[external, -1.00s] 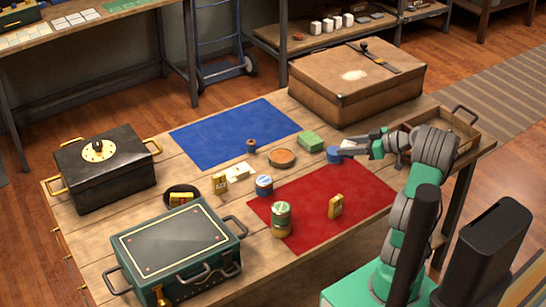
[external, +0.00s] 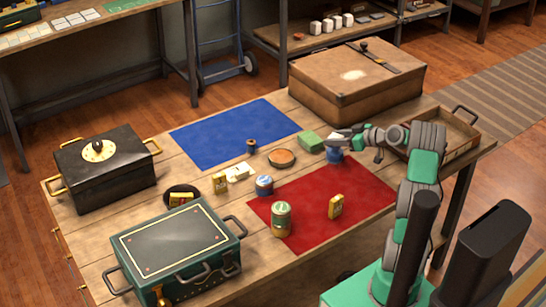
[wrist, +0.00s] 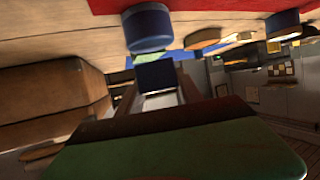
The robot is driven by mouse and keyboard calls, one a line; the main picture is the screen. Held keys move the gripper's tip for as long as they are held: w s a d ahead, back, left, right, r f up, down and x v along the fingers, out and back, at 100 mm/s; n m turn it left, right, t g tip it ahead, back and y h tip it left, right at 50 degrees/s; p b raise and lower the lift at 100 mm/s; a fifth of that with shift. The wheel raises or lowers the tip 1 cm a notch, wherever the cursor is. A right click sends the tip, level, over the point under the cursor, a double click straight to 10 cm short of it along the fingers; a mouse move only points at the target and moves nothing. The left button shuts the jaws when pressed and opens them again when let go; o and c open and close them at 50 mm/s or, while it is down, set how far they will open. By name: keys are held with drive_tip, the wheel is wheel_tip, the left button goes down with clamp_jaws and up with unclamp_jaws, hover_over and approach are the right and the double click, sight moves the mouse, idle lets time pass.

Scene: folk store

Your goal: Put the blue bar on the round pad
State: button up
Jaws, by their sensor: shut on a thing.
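The blue bar (wrist: 157,75) shows as a dark blue block between my fingers in the wrist view. My gripper (wrist: 158,88) is shut on it. In the external view my gripper (external: 338,138) is at the right of the table, above or beside a blue round tin (external: 334,156), and the bar cannot be made out clearly there. The tin also shows close beyond the bar in the wrist view (wrist: 148,28). The round pad (external: 282,157), a brown disc with a dark rim, lies flat to the left of my gripper, apart from it, with nothing on it.
A green block (external: 311,141) stands between the pad and my gripper. A brown case (external: 355,83) stands behind, an open tray (external: 455,135) at right.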

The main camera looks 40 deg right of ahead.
drive_tip(key=shift+f, duration=0.95)
drive_tip(key=shift+f, duration=0.2)
drive_tip(key=o, duration=1.3)
drive_tip(key=shift+r, duration=0.1)
drive_tip(key=shift+o, duration=0.2)
drive_tip(key=shift+r, duration=0.25)
drive_tip(key=v, duration=1.2)
drive_tip(key=shift+a, duration=0.1)
